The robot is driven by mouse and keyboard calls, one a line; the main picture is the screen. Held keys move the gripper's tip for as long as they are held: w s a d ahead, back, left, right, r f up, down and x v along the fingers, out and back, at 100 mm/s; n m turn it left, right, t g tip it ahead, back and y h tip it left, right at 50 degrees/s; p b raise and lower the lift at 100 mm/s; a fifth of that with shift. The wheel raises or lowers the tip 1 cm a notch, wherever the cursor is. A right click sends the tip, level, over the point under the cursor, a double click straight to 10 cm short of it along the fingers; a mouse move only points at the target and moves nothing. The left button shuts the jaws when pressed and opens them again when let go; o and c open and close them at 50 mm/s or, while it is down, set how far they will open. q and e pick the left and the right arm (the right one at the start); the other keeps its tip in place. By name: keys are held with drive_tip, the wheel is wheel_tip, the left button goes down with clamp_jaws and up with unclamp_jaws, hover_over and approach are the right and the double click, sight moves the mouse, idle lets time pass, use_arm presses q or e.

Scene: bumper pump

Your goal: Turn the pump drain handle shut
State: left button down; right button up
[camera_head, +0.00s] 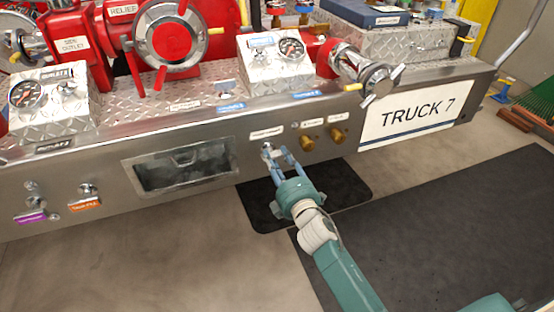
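A small silver handle (267,149) sits on the bumper's front face, under a white label too small to read. I take it as the pump drain handle. My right gripper (279,153) is at this handle, with its blue-grey fingers pointing at the panel. The fingers are apart, with a gap showing between them. The silver handle shows by the left fingertip, and part of it may be hidden by the fingers. I cannot tell whether they touch it. My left gripper is not in view.
Two brass knobs (308,143) (338,134) are close on the right. A recessed opening (183,169) is on the left. The "TRUCK 7" plate (418,108) is further right. Gauges and red valves stand on top. Dark mats (450,220) lie on the floor.

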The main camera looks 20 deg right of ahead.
drive_tip(key=s, duration=1.2)
drive_tip(key=shift+d, duration=0.2)
